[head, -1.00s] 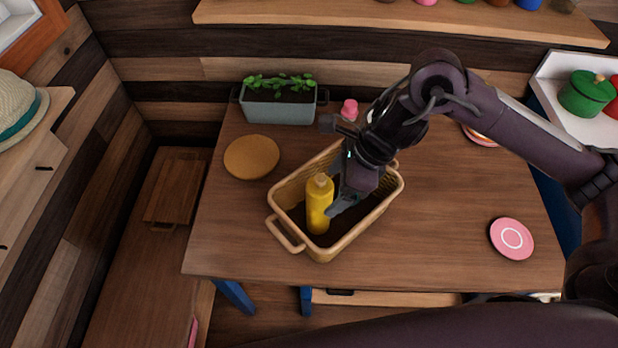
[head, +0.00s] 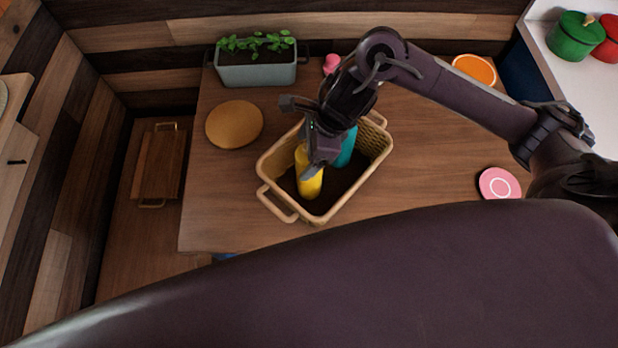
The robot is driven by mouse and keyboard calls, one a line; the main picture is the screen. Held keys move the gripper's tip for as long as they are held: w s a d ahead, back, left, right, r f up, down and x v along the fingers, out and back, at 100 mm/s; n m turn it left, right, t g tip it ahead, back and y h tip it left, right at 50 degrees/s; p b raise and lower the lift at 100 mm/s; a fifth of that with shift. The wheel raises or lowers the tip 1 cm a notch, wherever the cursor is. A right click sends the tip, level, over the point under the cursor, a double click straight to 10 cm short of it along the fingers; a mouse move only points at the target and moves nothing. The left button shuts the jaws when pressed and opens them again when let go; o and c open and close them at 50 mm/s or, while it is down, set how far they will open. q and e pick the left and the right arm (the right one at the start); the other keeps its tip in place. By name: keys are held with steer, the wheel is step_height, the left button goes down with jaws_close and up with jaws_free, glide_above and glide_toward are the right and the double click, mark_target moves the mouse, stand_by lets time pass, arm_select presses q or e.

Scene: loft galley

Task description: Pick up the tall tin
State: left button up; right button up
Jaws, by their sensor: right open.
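A yellow bottle-like container (head: 308,184) stands upright in the left part of a tan basket (head: 329,213) on the wooden table. A teal cylinder (head: 346,149) stands in the basket behind and to the right of it, partly hidden by my right gripper. I cannot tell for sure which of the two is the tall tin. My right gripper (head: 313,166) is open and points down into the basket. Its fingers overlap the yellow container's upper part, hiding its top; whether they touch it I cannot tell. My left gripper is not in view.
A grey planter (head: 256,74) and a round wooden board (head: 234,124) are behind and left of the basket. A pink object (head: 331,63) stands behind it. An orange plate (head: 474,69) and pink saucer (head: 499,184) lie right. The basket's walls surround the gripper's fingers.

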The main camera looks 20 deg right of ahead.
steer(key=shift+a+f, duration=0.1)
steer(key=shift+f, duration=0.05)
steer(key=c, duration=1.4)
steer(key=shift+c, duration=0.5)
